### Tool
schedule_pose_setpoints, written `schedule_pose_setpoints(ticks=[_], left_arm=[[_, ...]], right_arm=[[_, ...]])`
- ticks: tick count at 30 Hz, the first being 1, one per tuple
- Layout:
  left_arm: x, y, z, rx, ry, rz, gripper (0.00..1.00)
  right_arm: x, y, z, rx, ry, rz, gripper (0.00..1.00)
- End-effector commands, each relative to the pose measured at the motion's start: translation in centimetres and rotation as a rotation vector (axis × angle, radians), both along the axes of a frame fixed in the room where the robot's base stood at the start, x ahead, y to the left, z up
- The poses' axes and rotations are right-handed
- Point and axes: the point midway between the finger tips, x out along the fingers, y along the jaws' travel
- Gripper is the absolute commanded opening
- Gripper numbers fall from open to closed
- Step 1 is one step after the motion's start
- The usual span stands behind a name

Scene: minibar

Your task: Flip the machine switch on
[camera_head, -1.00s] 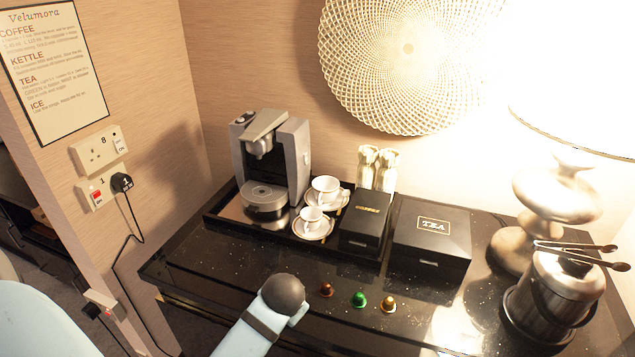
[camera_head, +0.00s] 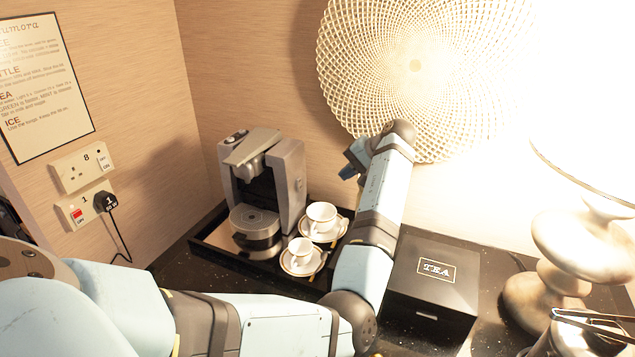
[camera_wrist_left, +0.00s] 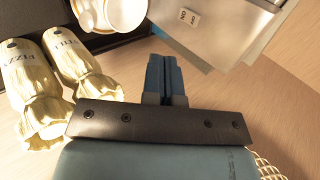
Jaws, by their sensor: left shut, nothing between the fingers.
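The grey coffee machine (camera_head: 292,183) stands on the black tray at the corner of the counter. In the left wrist view its grey side (camera_wrist_left: 225,35) is at the upper right. A small white ON/OFF switch (camera_wrist_left: 189,17) sits on that side. My left gripper (camera_head: 348,168) is raised to the right of the machine, above and behind the cups. Its blue fingers (camera_wrist_left: 164,62) are shut and empty, pointing toward the machine side and apart from the switch in the picture. The switch cannot be made out in the head view. My right gripper is not in view.
Two white cups (camera_head: 321,214) (camera_head: 300,250) on saucers stand on the tray (camera_head: 215,250) near the machine. A black TEA box (camera_head: 436,305) is right of my forearm. Two cream bottles (camera_wrist_left: 78,68) stand beside my gripper. Wall sockets (camera_head: 82,168) are at left.

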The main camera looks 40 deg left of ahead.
Motion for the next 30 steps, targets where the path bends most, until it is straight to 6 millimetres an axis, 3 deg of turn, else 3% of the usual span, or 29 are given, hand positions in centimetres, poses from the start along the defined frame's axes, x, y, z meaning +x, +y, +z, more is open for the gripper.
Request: schedule_pose_setpoints(ticks=[7, 19, 24, 30], left_arm=[[-0.1, 1.1, -0.8, 0.001, 0.009, 0.003, 0.00], [-1.9, 6.6, -6.8, 0.000, 0.009, 0.003, 0.00], [-2.6, 9.0, -6.9, 0.001, 0.006, 0.003, 0.00], [-3.0, 10.2, -7.2, 0.000, 0.005, 0.002, 0.00]], right_arm=[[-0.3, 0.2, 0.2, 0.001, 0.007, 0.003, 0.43], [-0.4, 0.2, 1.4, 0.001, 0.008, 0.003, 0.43], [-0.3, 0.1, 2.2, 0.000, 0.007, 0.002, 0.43], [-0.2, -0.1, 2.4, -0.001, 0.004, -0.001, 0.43]])
